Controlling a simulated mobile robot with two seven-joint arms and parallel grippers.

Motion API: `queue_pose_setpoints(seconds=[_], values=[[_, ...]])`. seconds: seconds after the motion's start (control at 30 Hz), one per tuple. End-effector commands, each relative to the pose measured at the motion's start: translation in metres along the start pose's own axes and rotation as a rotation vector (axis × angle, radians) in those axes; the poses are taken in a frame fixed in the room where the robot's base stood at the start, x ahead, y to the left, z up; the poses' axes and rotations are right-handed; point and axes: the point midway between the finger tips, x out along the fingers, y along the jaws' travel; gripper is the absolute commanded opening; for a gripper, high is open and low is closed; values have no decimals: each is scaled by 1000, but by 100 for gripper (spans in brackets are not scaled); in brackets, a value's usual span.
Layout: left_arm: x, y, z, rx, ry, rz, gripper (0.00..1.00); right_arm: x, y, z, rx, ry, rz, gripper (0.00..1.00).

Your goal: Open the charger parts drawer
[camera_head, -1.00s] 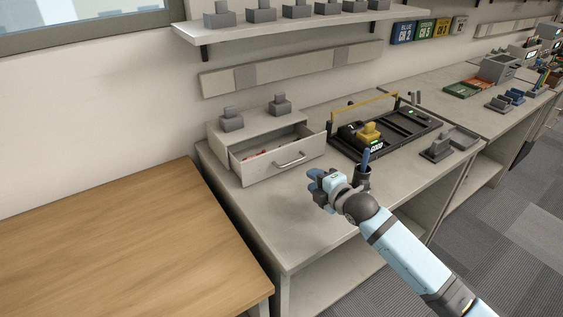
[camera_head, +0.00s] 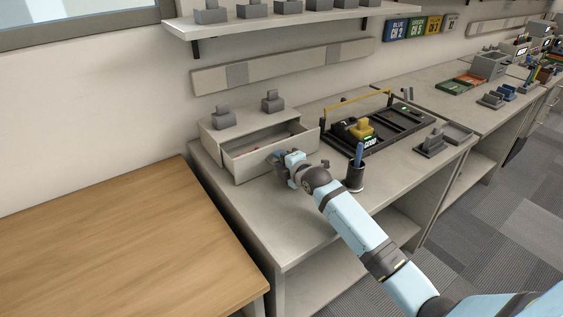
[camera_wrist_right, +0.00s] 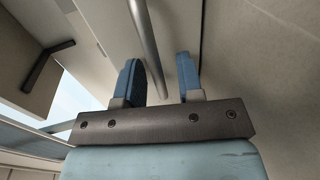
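The charger parts drawer (camera_head: 243,168) is a light grey box front in the drawer unit on the grey bench. It stands partly out, and its inside shows from above with some red bits. My right gripper (camera_head: 281,157) is at the drawer's front and hides the handle in the head view. In the right wrist view the handle (camera_wrist_right: 146,45) is a metal bar running between the two blue fingers of the right gripper (camera_wrist_right: 158,80). The fingers are apart, with gaps beside the bar. My left gripper is not in view.
Two grey chargers stand on the drawer unit (camera_head: 212,133). A black cup (camera_head: 355,178) with a blue tool stands right of my right gripper. A black charging tray (camera_head: 400,127) with a yellow radio (camera_head: 361,129) lies behind it. A wooden table (camera_head: 110,240) is at left.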

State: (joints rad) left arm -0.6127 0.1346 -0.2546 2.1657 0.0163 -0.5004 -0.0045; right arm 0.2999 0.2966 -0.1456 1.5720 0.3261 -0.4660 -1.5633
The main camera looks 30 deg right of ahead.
Motion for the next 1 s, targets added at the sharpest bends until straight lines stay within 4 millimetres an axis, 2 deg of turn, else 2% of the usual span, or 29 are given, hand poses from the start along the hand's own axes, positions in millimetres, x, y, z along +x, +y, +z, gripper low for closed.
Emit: queue_pose_setpoints(seconds=[0.13,0.27,0.3,0.5,0.67,0.8,1.0], values=[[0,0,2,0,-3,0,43,0,0,0,0,0,0,34],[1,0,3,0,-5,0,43,0,0,0,0,0,0,4],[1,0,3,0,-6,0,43,0,0,0,0,0,0,0],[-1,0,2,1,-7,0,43,-3,0,0,-1,-1,-1,0],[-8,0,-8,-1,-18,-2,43,-24,-1,2,-4,-3,-4,0],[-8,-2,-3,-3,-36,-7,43,-38,-6,1,-3,-2,-3,0],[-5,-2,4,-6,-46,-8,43,-40,-8,0,-1,-1,0,0]])
